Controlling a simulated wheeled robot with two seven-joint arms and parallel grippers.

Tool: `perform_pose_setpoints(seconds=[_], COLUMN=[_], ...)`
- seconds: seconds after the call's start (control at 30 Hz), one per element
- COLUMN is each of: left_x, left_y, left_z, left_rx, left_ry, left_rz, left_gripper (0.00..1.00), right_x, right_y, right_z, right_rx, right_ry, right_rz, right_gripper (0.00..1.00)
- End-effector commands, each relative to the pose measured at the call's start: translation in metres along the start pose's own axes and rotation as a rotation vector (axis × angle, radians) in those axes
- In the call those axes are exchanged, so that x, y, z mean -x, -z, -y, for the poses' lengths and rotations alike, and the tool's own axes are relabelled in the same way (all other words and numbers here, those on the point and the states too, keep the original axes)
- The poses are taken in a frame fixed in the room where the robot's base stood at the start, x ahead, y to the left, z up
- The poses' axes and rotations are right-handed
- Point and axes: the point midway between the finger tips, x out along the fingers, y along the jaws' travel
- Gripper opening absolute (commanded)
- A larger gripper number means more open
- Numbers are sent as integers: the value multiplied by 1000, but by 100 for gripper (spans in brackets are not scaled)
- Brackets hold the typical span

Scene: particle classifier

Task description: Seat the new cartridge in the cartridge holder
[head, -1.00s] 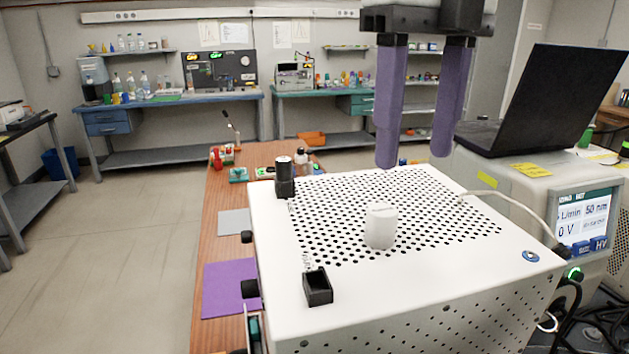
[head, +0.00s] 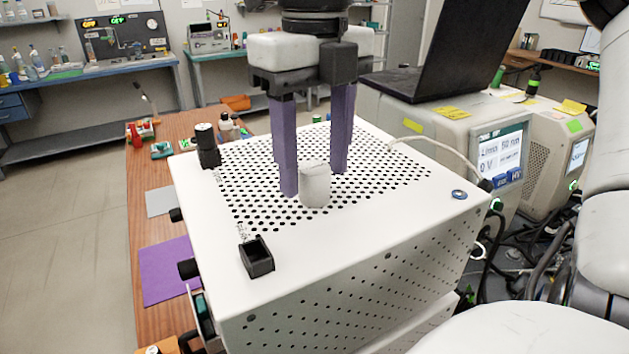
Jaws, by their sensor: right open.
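A white cylinder (head: 315,187), perhaps the cartridge, stands upright on the perforated top of a white box (head: 400,205). My right gripper (head: 314,180) points down over it, open, with its two purple fingers low on either side of the cylinder. The right finger is partly behind the cylinder; I cannot tell whether either finger touches it. A small black open-topped square holder (head: 256,258) sits at the box's front left and looks empty. A second black holder (head: 210,157) at the back left has a black cylinder (head: 204,135) standing in it. My left gripper is out of view.
A laptop (head: 432,55) stands on a beige instrument behind right, with a white cable (head: 430,141) running across the box top. Small bottles (head: 226,122) and a purple mat (head: 168,272) lie on the wooden bench.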

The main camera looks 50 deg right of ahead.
Motion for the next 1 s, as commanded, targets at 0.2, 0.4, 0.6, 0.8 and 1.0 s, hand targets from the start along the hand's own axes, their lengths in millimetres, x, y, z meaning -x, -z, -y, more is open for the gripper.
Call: perform_pose_setpoints(seconds=[0.2, 0.4, 0.6, 0.8, 1.0], left_x=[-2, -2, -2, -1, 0], left_y=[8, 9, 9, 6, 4], left_z=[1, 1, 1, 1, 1], left_rx=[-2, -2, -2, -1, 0], left_ry=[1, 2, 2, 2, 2], left_rz=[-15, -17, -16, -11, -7], left_gripper=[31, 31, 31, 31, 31], right_x=[-3, -3, -2, -1, 14], right_y=[0, 0, 0, 0, -1], right_z=[0, 0, 0, 0, 0], right_rx=[-1, -1, 0, 0, -1], right_ry=[-1, -1, -1, 0, 1], right_rz=[1, 1, 2, 2, 5], right_gripper=[52, 27, 4, 4, 4])
